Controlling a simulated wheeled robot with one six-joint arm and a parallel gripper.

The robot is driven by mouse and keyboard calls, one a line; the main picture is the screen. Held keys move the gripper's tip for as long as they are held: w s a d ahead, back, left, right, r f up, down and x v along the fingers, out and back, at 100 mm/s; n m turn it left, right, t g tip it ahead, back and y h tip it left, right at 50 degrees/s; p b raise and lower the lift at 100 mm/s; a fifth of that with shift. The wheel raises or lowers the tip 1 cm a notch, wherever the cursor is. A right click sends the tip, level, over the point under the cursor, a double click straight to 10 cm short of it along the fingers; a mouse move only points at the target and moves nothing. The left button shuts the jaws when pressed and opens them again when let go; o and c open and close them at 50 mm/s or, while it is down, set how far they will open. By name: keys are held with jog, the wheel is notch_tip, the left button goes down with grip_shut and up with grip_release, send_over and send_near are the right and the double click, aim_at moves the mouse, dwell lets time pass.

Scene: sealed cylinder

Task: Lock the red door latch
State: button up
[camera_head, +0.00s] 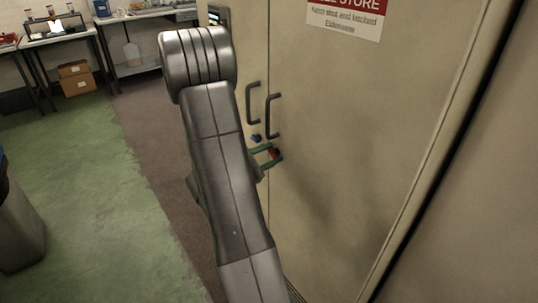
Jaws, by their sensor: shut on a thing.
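The beige cabinet's right door (345,130) and left door (236,62) stand side by side and look shut. A small red latch (275,152) sits on the right door, below the dark handles. My gripper (268,154) is at the red latch, its teal fingers on either side, shut on it. My arm hides most of the gripper's body and part of the left door. A small blue latch (256,138) shows just up and left of the red one. The exact turn of the red latch is too small to tell.
Two dark bar handles (252,103) (269,116) stick out just above the latches. A red and white sign (345,18) is on the right door. A grey bin (17,225) stands at left. Benches (60,37) and cardboard boxes (76,80) are at the back. The green floor (85,190) is clear.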

jog(key=n+p, duration=0.1)
jog(key=n, duration=0.2)
jog(key=shift+r, duration=0.1)
jog(key=shift+w+n+p, duration=0.1)
jog(key=shift+n+p, duration=0.7)
jog(key=shift+n, duration=0.6)
jog(key=shift+a, duration=0.1)
jog(key=o, duration=1)
jog(key=b+v, duration=0.1)
jog(key=v, duration=1.2)
jog(key=shift+s+a, duration=0.25)
jog(key=shift+a, duration=0.1)
jog(key=shift+d, duration=0.15)
jog(key=shift+p+x, duration=0.5)
jog(key=shift+x, duration=6.3)
